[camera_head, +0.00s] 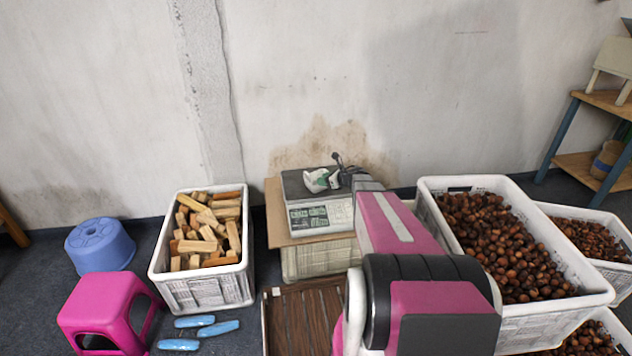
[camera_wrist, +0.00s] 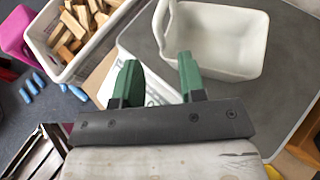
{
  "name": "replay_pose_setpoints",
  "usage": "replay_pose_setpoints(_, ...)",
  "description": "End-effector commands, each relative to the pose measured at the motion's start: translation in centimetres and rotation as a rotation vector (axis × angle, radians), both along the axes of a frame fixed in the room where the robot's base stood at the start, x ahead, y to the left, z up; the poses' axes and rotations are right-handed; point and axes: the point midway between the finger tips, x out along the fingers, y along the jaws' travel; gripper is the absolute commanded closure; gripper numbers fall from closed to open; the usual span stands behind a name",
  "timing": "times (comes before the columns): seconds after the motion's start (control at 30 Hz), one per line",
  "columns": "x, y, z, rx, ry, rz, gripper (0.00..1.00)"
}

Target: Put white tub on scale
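The white tub (camera_wrist: 229,43) sits upright on the dark grey plate of the scale (camera_wrist: 285,106) in the wrist view. In the head view the scale (camera_head: 320,215) stands on a board by the wall, its display panel facing me. There the tub (camera_head: 312,178) is small and mostly hidden by my gripper. My gripper (camera_wrist: 157,78) has two green fingers spread apart with an empty gap between them. The right finger overlaps the tub's near left corner in the picture; I cannot tell whether it touches.
A crate of wood blocks (camera_head: 205,290) stands left of the scale. A large crate of chestnuts (camera_head: 555,308) stands to the right. A pink stool (camera_head: 104,303), a blue stool (camera_head: 99,246) and blue packets (camera_head: 193,322) are at left. A slatted wooden crate (camera_head: 305,315) is in front.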

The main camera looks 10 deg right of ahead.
Motion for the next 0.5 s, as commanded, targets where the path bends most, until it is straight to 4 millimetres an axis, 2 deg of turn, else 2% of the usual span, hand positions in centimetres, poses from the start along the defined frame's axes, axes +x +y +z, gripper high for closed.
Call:
replay_pose_setpoints(0.03,-0.9,-0.7,0.5,-0.001,-0.001,-0.002,0.62)
replay_pose_setpoints(0.2,-2.5,-2.5,1.5,-0.001,0.0,-0.001,0.62)
replay_pose_setpoints(0.5,-3.2,-3.6,2.7,0.028,0.005,-0.049,0.62)
